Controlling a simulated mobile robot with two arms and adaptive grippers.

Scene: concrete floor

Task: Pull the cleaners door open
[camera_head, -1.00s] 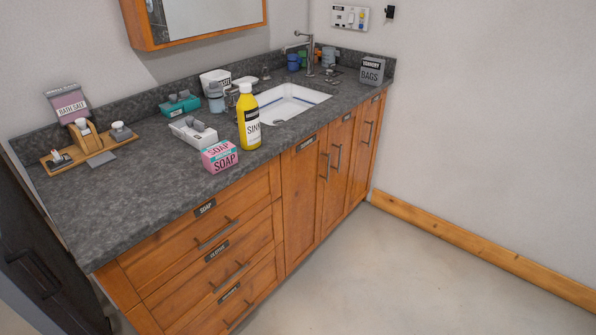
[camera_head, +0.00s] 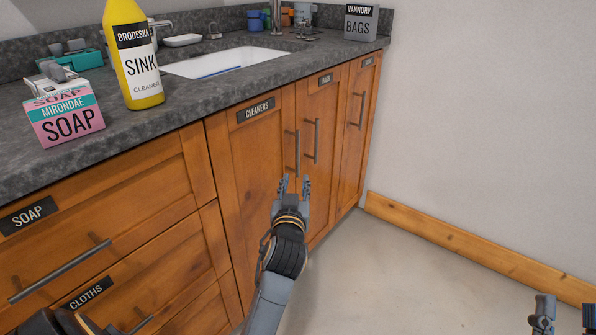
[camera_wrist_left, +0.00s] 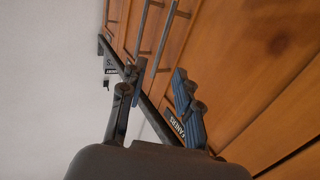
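The cleaners door (camera_head: 258,165) is the wooden cabinet door with a dark "CLEANERS" label, and it is shut. Its vertical bar handle (camera_head: 297,152) is near its right edge. My left gripper (camera_head: 293,182) is open, its fingertips pointing up near the handle's lower end; contact cannot be told. In the left wrist view, the open gripper (camera_wrist_left: 155,75) has its fingers apart, with the handle (camera_wrist_left: 164,38) beyond the tips and nothing held. My right gripper (camera_head: 567,308) is at the bottom right corner, partly cut off, with two fingers apart and empty.
The bags door (camera_head: 327,135), with its own handle (camera_head: 313,140), adjoins on the right. Drawers (camera_head: 100,225) with bar handles are on the left. A yellow bottle (camera_head: 135,60) and a pink soap box (camera_head: 65,118) stand on the counter (camera_head: 190,108). The floor (camera_head: 400,270) is clear.

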